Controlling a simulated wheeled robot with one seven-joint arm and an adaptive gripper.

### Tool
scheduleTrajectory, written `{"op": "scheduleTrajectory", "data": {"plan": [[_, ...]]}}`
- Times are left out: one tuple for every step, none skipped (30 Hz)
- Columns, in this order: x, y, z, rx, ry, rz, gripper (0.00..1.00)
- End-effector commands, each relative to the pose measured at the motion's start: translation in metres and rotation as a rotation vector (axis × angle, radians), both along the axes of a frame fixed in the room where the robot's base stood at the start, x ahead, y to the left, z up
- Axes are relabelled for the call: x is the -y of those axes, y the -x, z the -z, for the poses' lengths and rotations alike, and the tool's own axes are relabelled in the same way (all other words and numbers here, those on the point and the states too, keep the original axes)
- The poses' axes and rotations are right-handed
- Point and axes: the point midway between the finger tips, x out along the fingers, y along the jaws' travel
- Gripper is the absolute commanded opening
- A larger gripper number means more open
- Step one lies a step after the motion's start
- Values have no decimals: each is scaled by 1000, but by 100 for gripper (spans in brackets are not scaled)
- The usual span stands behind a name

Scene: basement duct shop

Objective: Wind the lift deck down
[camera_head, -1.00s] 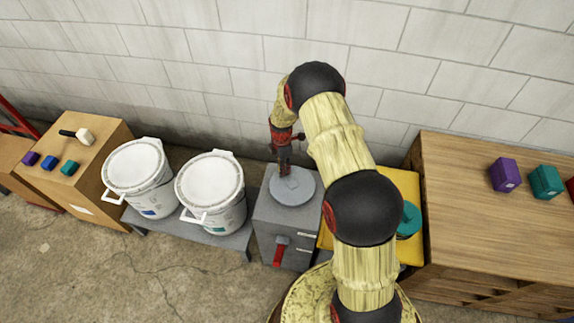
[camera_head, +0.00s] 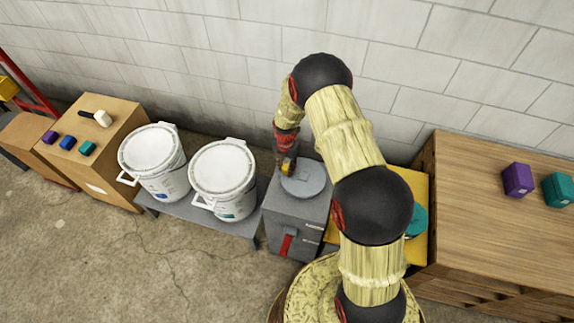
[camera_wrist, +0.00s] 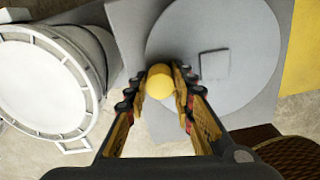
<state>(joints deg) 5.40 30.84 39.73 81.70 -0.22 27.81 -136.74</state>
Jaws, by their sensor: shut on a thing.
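A grey box (camera_head: 292,215) stands by the wall with a round grey disc (camera_head: 304,180) on its top. In the wrist view the disc (camera_wrist: 245,65) has a square mark, and a yellow knob (camera_wrist: 160,82) stands at its left edge. My gripper (camera_wrist: 168,75) is shut on this knob, one finger on each side. In the head view my gripper (camera_head: 288,168) is low over the disc's left edge. A yellow surface (camera_head: 418,187) with a teal thing (camera_head: 416,221) shows right of the box, partly behind my arm. I cannot tell whether it is the lift deck.
Two white buckets (camera_head: 153,149) (camera_head: 222,167) stand on a low grey bench (camera_head: 178,216) to the left. A red handle (camera_head: 286,246) is on the box's front. A wooden crate (camera_head: 487,190) with coloured blocks stands right. A mallet (camera_head: 101,117) lies on the left box.

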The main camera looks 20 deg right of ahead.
Motion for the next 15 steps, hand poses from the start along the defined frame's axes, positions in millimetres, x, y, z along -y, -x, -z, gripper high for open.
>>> {"op": "scheduleTrajectory", "data": {"plan": [[-1,1,0,-1,0,-13,0],[-2,2,0,-1,0,-19,0],[-2,2,0,-1,0,-26,0],[-2,2,0,-1,0,-30,0],[-2,2,0,-1,0,-33,0],[-2,3,0,-1,0,-37,0],[-2,3,0,-1,0,-39,0],[-2,3,0,-1,0,-41,0],[-3,3,0,-1,0,-42,0],[-2,3,0,-1,0,-43,0],[-3,3,0,-1,0,-43,0],[-3,3,0,-1,0,-43,0],[-3,3,0,-1,0,-43,0],[-3,3,0,-1,0,-43,0],[-3,3,0,-1,0,-43,0]]}}
